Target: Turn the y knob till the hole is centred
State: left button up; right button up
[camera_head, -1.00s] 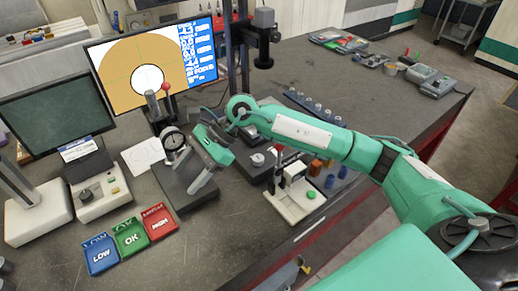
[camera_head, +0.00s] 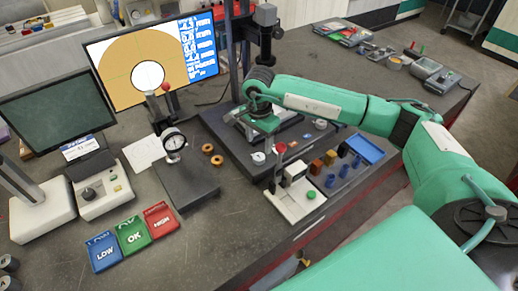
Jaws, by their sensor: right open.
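The monitor (camera_head: 120,82) at the back shows a tan disc with a white round hole (camera_head: 148,75) and thin crosshair lines; I cannot tell exactly how well they line up. Right of it stands a dark measuring stage (camera_head: 228,138) under a camera column. A pale knob (camera_head: 258,157) sits at the stage's front and another (camera_head: 320,124) at its right side; neither label is readable. My right gripper (camera_head: 250,132) is open above the stage, pointing down, apart from both knobs. Its fingertips are partly hidden by its own body. My left gripper is not in view.
A dial gauge stand (camera_head: 185,186) with two copper rings (camera_head: 212,154) beside it stands left of the stage. Blue, green and red LOW, OK and HIGH trays (camera_head: 133,236) lie in front. A white press-like device (camera_head: 295,200) and a blue tray (camera_head: 364,149) lie right.

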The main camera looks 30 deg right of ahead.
aim_at(259, 157)
notch_tip(259, 157, down, 5)
jog(key=shift+a+f+p, duration=0.1)
jog(key=shift+f+p, duration=0.1)
jog(key=shift+p, duration=0.7)
jog(key=shift+f, duration=0.5)
jog(key=shift+c, duration=0.3)
jog(key=c, duration=0.9)
